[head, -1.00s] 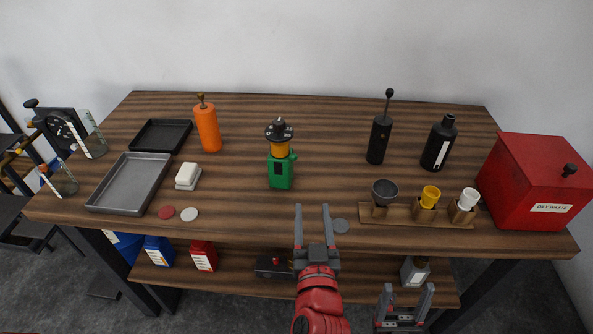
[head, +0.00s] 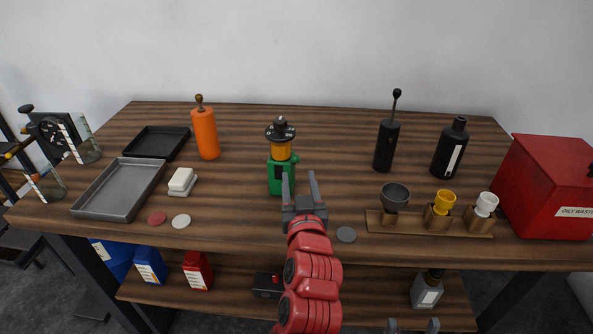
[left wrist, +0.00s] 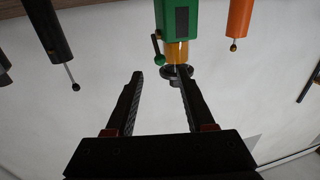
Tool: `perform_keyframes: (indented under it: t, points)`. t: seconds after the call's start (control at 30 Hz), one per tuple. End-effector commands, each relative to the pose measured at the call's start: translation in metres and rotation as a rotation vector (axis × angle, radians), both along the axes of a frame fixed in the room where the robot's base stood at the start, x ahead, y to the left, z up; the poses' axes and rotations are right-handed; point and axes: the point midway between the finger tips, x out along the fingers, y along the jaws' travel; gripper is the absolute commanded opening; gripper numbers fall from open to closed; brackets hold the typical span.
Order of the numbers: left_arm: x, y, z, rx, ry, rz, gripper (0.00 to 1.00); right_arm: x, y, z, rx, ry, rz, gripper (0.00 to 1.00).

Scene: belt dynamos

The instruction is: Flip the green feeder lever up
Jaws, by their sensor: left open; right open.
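The green feeder (head: 281,176) stands upright on the bench, with an amber band and a black cap on top. The left wrist view shows its green body (left wrist: 178,20) upside down. My left gripper (head: 299,176) is open and empty, just in front of and right of the feeder's body. In the left wrist view its fingers (left wrist: 158,74) point toward the lever, apparently without touching. My right gripper (head: 412,325) is open at the bottom edge.
An orange bottle (head: 205,134) stands left of the feeder, and a black pump bottle (head: 386,145) and black bottle (head: 450,150) right. A wooden rack (head: 405,225) with cups and a red waste bin (head: 549,190) are at the right. Trays (head: 120,190) lie left.

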Motion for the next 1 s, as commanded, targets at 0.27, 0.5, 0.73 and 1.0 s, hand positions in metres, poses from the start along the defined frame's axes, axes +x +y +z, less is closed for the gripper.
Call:
perform_keyframes:
  t: [0.27,0.5,0.73,1.0]
  points:
    - [0.046,0.009,0.002,0.003,0.001,0.003,0.54,0.0,0.0,0.009,0.0,0.001,0.0,0.69]
    - [0.058,0.011,0.0,0.002,0.001,0.0,0.54,0.0,0.0,0.01,0.0,0.001,0.0,0.69]
    - [0.058,0.011,0.0,0.002,0.0,0.0,0.51,0.0,0.0,0.01,0.0,0.001,0.0,0.69]
    - [0.058,0.01,0.0,0.002,0.0,-0.001,0.02,0.0,0.0,0.01,0.0,0.001,0.0,0.69]
